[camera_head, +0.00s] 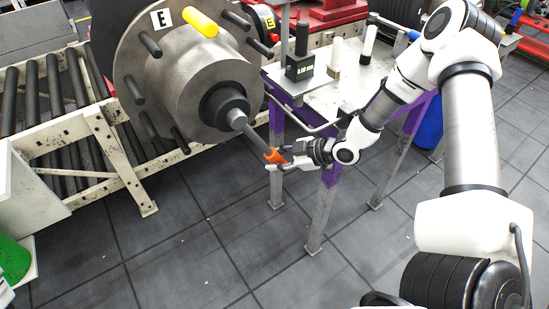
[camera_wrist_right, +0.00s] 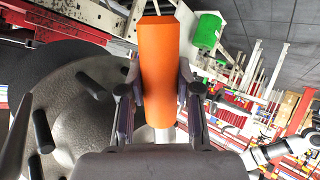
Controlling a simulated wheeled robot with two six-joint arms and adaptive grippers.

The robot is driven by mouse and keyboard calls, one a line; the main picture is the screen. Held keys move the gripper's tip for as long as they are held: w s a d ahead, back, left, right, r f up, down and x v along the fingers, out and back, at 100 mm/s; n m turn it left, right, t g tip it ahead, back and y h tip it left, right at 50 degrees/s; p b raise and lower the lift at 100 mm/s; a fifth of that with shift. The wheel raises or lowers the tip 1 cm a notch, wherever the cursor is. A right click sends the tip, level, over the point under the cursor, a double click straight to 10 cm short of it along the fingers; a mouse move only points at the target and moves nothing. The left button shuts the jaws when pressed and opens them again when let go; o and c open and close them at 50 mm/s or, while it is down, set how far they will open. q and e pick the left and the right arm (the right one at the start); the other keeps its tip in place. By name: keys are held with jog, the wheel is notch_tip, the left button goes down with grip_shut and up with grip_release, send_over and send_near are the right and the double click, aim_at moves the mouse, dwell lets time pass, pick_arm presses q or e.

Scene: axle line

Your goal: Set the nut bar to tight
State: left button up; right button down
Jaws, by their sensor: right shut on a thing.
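The nut bar (camera_head: 256,138) is a grey rod with an orange grip. It runs from the nut (camera_head: 237,118) at the hub's centre, down and to the right in the head view. My right gripper (camera_head: 277,160) is shut on the orange grip at the bar's outer end. In the right wrist view the orange grip (camera_wrist_right: 159,75) stands between the two dark fingers. Any mark for tight cannot be made out.
A roller conveyor (camera_head: 60,95) is at left. A purple-legged table (camera_head: 350,75) stands close behind my right gripper. The floor in front is clear.

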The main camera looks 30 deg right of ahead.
aim_at(253, 139)
jog(key=shift+w+d+r, duration=0.1)
jog(key=shift+w+r, duration=0.05)
jog(key=shift+w, duration=0.05)
jog(key=c, duration=1)
grip_release()
jog(key=shift+o, duration=1.1)
jog(key=shift+s+d, duration=0.1)
notch_tip(253, 139, up, 10)
jog(key=shift+s+d+r, duration=0.1)
jog(key=shift+w+f, duration=0.2)
jog(key=shift+s, duration=0.15)
